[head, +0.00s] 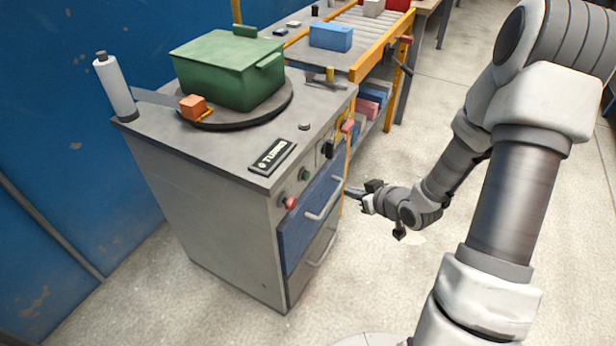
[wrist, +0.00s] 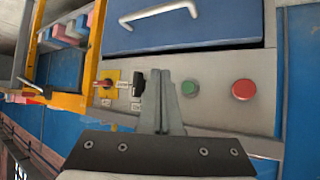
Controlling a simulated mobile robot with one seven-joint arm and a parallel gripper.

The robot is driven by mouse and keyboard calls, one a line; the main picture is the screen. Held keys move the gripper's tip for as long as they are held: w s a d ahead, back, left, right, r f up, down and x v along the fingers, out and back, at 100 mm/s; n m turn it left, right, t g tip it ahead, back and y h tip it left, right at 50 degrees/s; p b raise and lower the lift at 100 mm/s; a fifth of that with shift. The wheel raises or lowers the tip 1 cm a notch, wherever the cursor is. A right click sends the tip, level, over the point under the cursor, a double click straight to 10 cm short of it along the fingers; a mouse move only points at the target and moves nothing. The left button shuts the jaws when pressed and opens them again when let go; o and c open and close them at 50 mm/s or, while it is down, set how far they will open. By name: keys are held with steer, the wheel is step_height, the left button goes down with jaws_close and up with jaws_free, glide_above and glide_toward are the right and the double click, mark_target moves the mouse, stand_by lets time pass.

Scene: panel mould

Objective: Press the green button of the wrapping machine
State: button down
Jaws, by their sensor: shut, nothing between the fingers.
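The wrapping machine (head: 215,220) is a grey cabinet at the left of the head view. A green box (head: 230,70) sits on its round dark turntable. On its front panel are a green button (head: 304,174) and a red button (head: 290,202). The wrist view shows the green button (wrist: 189,88) with the red button (wrist: 242,89) to its right. My gripper (head: 352,191) is in front of the machine, apart from the panel in the head view. In the wrist view my gripper's fingers (wrist: 162,88) are together and empty, just left of the green button.
A black knob (wrist: 138,84) and a red knob on a yellow plate (wrist: 107,84) are left of the fingers. A blue drawer (head: 310,222) with a protruding handle lies below the panel. A yellow-framed conveyor (head: 375,48) stands behind.

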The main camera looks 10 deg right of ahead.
mark_target(306, 176)
steer(key=shift+a, duration=0.1)
steer(key=w+a+b, duration=0.2)
steer(key=w+a, duration=0.3)
steer(key=a, duration=0.2)
steer(key=shift+w, duration=0.1)
stand_by(2.1)
steer(key=shift+w+a+b, duration=0.2)
steer(key=shift+a+b, duration=0.1)
